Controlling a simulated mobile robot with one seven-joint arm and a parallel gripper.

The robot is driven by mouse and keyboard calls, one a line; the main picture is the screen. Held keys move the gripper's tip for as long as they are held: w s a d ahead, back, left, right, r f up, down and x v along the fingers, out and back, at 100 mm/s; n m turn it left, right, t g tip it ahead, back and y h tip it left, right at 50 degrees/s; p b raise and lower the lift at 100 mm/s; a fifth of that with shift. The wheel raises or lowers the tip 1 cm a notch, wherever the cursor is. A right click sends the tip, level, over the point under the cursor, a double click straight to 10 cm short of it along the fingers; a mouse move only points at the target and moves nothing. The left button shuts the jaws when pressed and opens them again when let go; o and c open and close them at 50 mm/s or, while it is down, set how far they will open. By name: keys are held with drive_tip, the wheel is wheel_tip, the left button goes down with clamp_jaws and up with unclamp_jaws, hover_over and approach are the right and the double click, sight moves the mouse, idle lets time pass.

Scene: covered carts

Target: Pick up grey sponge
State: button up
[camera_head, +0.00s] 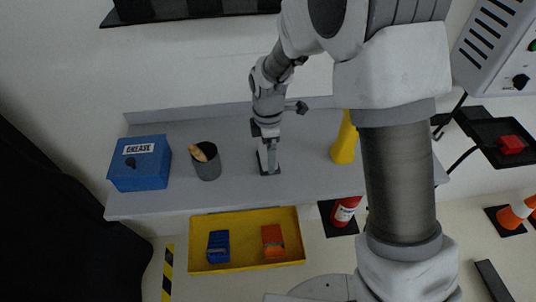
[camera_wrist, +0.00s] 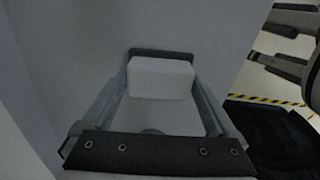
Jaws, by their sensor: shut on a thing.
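The grey sponge (camera_wrist: 160,80) shows in the wrist view as a pale grey block between the two fingers of my gripper (camera_wrist: 160,70). The fingers are shut on its left and right sides. A dark strip shows along its far edge; I cannot tell whether it is part of the sponge. In the head view my gripper (camera_head: 269,163) points down at the middle of the grey shelf (camera_head: 230,190). A small dark patch shows around the fingertips there, and the sponge is mostly hidden. I cannot tell whether it touches the shelf.
A blue grease box (camera_head: 140,170) and a dark cup (camera_head: 207,168) with a tan item inside stand left on the shelf. A yellow bottle (camera_head: 344,145) stands right. Below is a yellow tray (camera_head: 245,222) with a blue item (camera_head: 218,246) and an orange item (camera_head: 272,242).

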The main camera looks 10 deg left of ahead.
drive_tip(key=shift+r, duration=0.45)
drive_tip(key=r, duration=0.3)
drive_tip(key=shift+d+r, duration=0.4)
drive_tip(key=d+r, duration=0.6)
drive_tip(key=d, duration=0.5)
drive_tip(key=shift+s+r, duration=0.15)
drive_tip(key=shift+s, duration=0.05)
drive_tip(key=o, duration=0.8)
drive_tip(key=c, duration=0.5)
drive_tip(key=shift+s, duration=0.15)
drive_tip(key=shift+c, duration=0.2)
